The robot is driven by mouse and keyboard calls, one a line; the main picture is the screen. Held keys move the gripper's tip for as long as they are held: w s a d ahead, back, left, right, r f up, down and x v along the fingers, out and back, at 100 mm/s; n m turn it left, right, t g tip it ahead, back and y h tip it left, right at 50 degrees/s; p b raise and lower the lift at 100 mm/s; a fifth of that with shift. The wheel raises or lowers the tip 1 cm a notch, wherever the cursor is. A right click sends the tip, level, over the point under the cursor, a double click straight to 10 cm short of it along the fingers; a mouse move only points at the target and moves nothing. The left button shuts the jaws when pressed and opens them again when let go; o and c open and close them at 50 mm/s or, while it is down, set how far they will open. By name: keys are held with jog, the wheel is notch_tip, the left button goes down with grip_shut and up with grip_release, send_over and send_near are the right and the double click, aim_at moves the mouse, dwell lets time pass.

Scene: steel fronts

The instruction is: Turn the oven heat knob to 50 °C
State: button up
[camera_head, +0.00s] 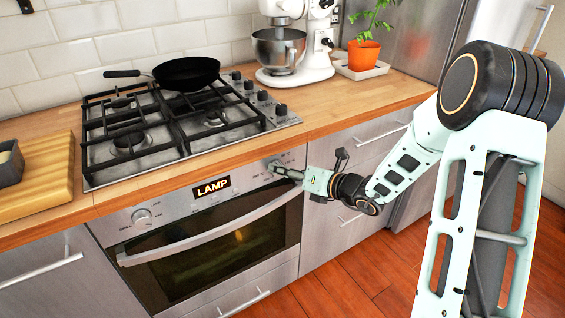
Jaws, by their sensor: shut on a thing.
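The oven (215,240) is built in under the counter, with a steel control panel above its door. Its display (211,188) reads "LAMP". A round knob (141,216) sits on the left of the panel, clear of my arm. My gripper (277,167) reaches in from the right and is shut on the right-hand oven knob, which its fingers mostly hide. The scale marks and that knob's pointer cannot be read. No temperature shows on the display. The oven door is closed, with a faint warm glow behind the glass.
The oven door handle (205,234) runs just below the panel, close under my gripper. A gas hob (180,125) with a black pan (187,73) is above. A stand mixer (295,45) and potted plant (364,52) stand on the counter. Drawers lie to the right.

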jog(key=m+y+p, duration=0.2)
jog(key=m+p, duration=0.1)
jog(key=p, duration=0.1)
jog(key=shift+f+m, duration=0.1)
jog(key=shift+m, duration=0.2)
jog(key=shift+w, duration=0.1)
dwell(0.4)
jog(key=o, duration=1.2)
jog(key=shift+c, duration=0.2)
jog(key=shift+d, duration=0.1)
jog(key=v, duration=1.2)
jog(key=shift+f, duration=0.1)
